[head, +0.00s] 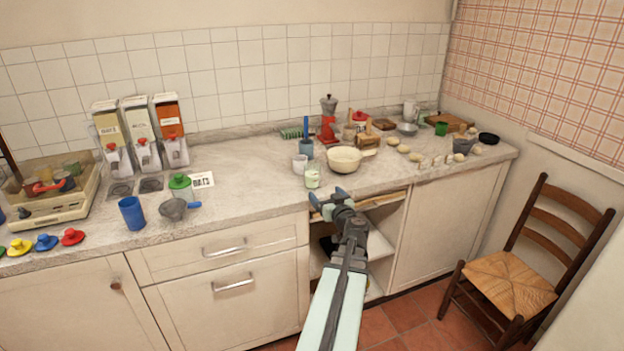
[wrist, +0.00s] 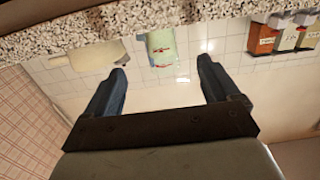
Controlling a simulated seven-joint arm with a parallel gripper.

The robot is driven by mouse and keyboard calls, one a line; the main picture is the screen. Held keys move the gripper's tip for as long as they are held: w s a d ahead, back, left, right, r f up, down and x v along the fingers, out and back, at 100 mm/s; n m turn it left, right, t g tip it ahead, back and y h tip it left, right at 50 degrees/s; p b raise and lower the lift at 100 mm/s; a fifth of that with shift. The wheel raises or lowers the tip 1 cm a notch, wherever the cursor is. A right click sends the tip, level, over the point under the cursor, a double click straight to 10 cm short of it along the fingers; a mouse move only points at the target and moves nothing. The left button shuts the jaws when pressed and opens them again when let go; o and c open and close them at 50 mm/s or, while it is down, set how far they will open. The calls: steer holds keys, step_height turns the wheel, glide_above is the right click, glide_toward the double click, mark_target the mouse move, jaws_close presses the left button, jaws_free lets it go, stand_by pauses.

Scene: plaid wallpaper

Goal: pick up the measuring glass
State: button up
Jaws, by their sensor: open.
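The measuring glass (head: 312,177) appears to be the clear, pale green-white glass near the counter's front edge, left of the cream bowl. In the wrist view, which is upside down, the glass (wrist: 161,46) shows red markings and lies between the directions of the two fingers. My gripper (head: 328,196) is open and empty at the counter's front edge, just in front of the glass and apart from it. Its two blue fingers also show in the wrist view (wrist: 162,72), with the glass beyond their tips.
A cream bowl (head: 344,160) stands close right of the glass. A white cup (head: 299,164) and a blue-grey cup (head: 306,148) stand behind it. An open shelf cabinet (head: 385,215) is below.

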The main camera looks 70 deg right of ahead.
mark_target(315, 181)
steer(key=x, duration=1.2)
steer(key=shift+w+d, duration=0.2)
steer(key=shift+c, duration=0.4)
steer(key=c, duration=1.2)
steer(key=shift+o, duration=0.2)
steer(key=shift+r, duration=0.2)
